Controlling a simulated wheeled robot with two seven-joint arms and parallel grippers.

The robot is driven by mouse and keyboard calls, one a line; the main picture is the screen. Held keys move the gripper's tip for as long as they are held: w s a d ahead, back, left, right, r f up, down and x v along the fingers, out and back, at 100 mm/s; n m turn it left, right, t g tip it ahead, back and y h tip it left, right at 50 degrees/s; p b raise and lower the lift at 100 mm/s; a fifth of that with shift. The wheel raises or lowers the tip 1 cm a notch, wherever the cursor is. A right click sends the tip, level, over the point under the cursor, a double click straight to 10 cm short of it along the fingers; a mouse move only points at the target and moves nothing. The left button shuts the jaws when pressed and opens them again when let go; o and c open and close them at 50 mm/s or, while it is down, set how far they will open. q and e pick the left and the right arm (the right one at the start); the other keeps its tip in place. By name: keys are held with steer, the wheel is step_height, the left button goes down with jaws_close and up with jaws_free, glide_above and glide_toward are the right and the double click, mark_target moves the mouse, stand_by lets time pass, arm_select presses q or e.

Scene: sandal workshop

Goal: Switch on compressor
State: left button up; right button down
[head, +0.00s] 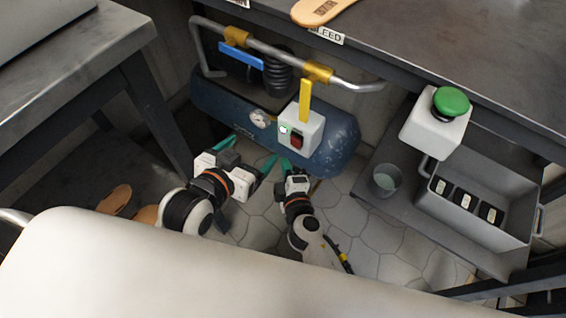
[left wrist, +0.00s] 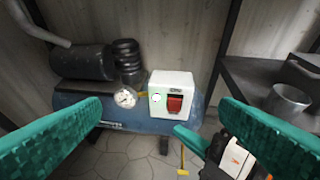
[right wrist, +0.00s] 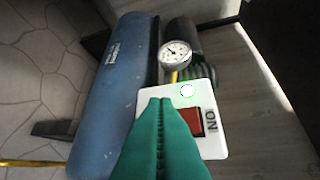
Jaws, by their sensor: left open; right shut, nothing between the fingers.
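The compressor (head: 340,150) is a blue tank on the floor under the bench. Its white switch box (head: 313,124) carries a red rocker switch (head: 297,141) and a lit green lamp (head: 285,129). The right wrist view shows the lamp (right wrist: 187,91), an ON label (right wrist: 211,119) and the rocker (right wrist: 194,121), partly hidden by my fingers. My right gripper (head: 284,164) is shut and empty, just in front of the box; contact cannot be told. My left gripper (head: 247,151) is open and empty, left of it. The left wrist view shows the rocker (left wrist: 174,103) between its fingers.
A pressure gauge (head: 260,118) sits on the compressor. A pipe with a blue lever (head: 241,57) and a yellow lever (head: 305,100) runs above. At right are a green button (head: 451,100), a cup (head: 386,178) and a grey crate (head: 478,226). A bench leg stands left.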

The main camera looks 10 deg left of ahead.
arm_select(q)
steer(key=shift+w+d+r+t+b, duration=0.25)
steer(key=shift+w+r+t, duration=0.15)
steer(key=shift+w+r, duration=0.15)
steer(key=shift+w+d+r+t+b, duration=0.1)
steer(key=shift+w+d+r+t, duration=0.1)
steer(key=shift+w+r+t, duration=0.35)
arm_select(e)
steer(key=f+v, duration=0.1)
steer(key=v, duration=0.7)
steer(key=shift+s+d+f, duration=0.2)
steer(key=shift+d, duration=0.1)
arm_select(q)
steer(key=shift+s, duration=0.15)
